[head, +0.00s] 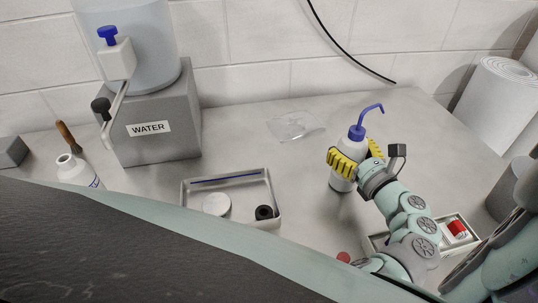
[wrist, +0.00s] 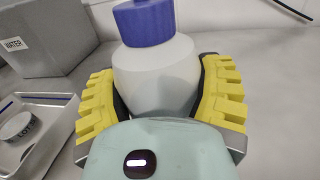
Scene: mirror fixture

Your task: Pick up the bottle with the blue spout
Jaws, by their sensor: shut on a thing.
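The bottle (head: 341,183) is white with a blue cap and a bent blue spout (head: 369,117). It stands upright at the right of the counter in the head view. My gripper (head: 356,163) is shut on the bottle's upper body, with a yellow ribbed finger on each side. In the wrist view the bottle (wrist: 155,75) sits between the two yellow fingers, its blue cap at the top edge and the spout out of frame. The bottle's lower part is hidden in the wrist view. I cannot tell whether its base touches the counter.
A metal tray (head: 277,212) with a white disc and a black ring lies left of the bottle. Another tray (head: 474,240) with a red-and-white item is near my arm. A grey WATER block (head: 160,150), an open white bottle (head: 75,172) and a clear bag (head: 297,125) stand or lie around.

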